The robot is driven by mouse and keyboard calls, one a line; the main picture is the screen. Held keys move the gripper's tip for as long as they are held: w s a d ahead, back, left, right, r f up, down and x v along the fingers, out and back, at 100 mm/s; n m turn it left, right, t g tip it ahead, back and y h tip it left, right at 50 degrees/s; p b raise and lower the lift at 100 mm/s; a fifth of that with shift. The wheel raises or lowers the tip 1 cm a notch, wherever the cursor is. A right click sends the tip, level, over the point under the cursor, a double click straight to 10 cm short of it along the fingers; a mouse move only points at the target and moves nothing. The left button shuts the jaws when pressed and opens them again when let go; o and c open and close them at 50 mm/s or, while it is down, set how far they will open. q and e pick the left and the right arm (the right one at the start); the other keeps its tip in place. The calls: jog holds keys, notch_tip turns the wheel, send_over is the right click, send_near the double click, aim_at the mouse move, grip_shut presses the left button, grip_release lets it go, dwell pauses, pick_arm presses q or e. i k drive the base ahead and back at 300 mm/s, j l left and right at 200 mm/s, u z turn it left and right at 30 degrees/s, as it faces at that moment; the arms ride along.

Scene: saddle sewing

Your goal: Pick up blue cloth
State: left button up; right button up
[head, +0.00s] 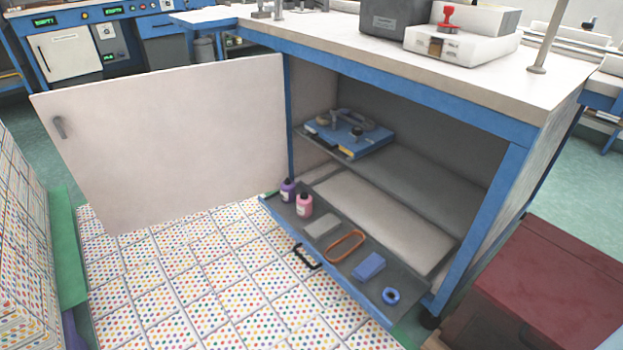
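A small blue block-like piece (369,266), which looks like the folded blue cloth, lies flat on the grey pull-out shelf (345,284) at the bottom of the open cabinet. It sits between an orange-brown oval ring (346,245) and a blue ring-shaped roll (391,296), apart from both. Nothing covers it. Neither of my grippers shows in the head view.
A grey block (322,224), a pink bottle (304,204) and a purple bottle (288,190) share the shelf. The white cabinet door (165,140) stands open at left. A dark red box (540,290) stands at right. The dotted floor (210,275) in front is clear.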

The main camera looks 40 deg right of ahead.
aim_at(375, 263)
jog(key=i+z, duration=0.15)
jog(key=i, duration=0.35)
jog(key=i+j+z, duration=0.15)
jog(key=i, duration=0.3)
jog(key=i+z, duration=0.2)
jog(key=z, duration=0.2)
jog(key=i+j+z, duration=0.1)
jog(key=i+z, duration=0.15)
jog(key=z, duration=0.2)
jog(key=i+j+z, duration=0.15)
jog(key=z, duration=0.25)
jog(key=i+j+z, duration=0.2)
jog(key=z, duration=0.2)
